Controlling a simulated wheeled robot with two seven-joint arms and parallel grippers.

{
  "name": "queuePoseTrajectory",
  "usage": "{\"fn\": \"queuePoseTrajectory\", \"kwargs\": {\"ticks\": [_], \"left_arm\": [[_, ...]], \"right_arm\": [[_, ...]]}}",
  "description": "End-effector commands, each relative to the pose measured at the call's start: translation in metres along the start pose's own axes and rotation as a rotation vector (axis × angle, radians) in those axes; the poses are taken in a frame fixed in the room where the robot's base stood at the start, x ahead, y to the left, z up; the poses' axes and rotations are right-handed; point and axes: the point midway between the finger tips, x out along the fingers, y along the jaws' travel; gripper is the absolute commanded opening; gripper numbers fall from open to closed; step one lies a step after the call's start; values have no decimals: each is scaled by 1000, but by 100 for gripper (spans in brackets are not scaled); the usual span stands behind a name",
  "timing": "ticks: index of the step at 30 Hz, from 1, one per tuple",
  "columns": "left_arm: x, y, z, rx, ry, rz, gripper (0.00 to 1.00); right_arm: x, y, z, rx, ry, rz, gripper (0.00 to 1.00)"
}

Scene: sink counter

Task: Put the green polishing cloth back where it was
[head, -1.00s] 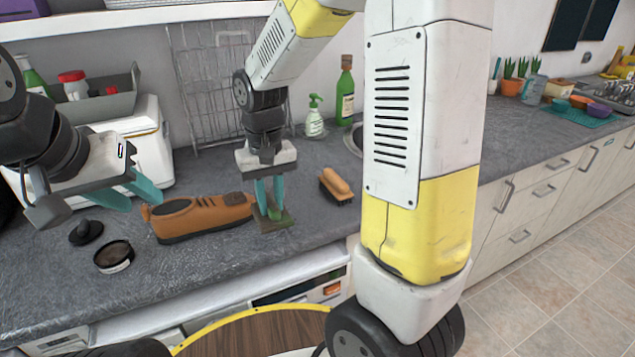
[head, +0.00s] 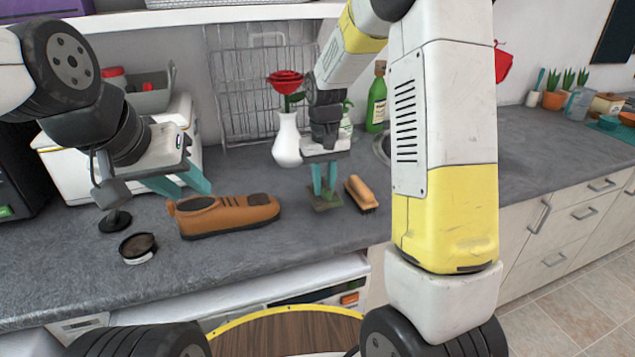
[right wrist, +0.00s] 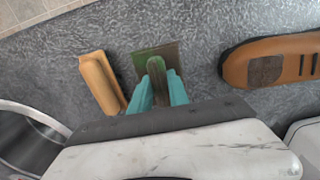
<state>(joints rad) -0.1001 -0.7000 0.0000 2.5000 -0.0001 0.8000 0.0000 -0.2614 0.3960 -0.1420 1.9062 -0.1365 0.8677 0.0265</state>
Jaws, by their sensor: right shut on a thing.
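The green polishing cloth (head: 325,207) is a flat, dark olive-green square with a brighter green pinched fold. It is on or just above the counter between the brown shoe (head: 225,216) and the brush (head: 361,194); I cannot tell whether it touches the counter. My right gripper (head: 324,187) points down and is shut on the cloth's fold. In the right wrist view the fold of the cloth (right wrist: 148,53) stands between the teal fingers (right wrist: 158,88), and its flat part spreads beyond them. My left gripper (head: 184,190) is open and empty, above the counter behind the shoe's left end.
An open polish tin (head: 138,248) and a black round object (head: 115,222) lie left of the shoe. A white vase with a red rose (head: 287,140), a spray bottle (head: 345,124) and a green bottle (head: 376,100) stand behind. A wire rack (head: 250,85) leans against the wall.

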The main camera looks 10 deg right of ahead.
Motion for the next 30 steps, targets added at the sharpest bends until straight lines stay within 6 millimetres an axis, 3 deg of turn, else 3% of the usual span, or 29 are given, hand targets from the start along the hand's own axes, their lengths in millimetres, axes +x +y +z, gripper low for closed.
{"fn": "queuePoseTrajectory", "kwargs": {"ticks": [5, 12, 22, 23, 25, 26, 30], "left_arm": [[0, 0, 0, 0, 0, 0, 36], [0, 0, 0, 0, 0, 0, 36], [0, 0, 0, 0, 0, 0, 36], [0, 0, 0, 0, 0, 0, 36], [0, 0, 0, 0, 0, 0, 36], [0, 0, 0, 0, 0, 0, 36], [0, 0, 0, 0, 0, 0, 36]], "right_arm": [[5, 7, -9, 1, -3, 0, 0], [37, 6, -8, 0, -3, 0, 0], [40, 6, -8, 0, -1, 0, 0], [39, 6, -9, 0, 0, 0, 25], [39, 6, -9, 0, 0, 0, 39], [39, 6, -9, 0, 0, 0, 43], [39, 6, -9, 0, 0, 0, 43]]}}
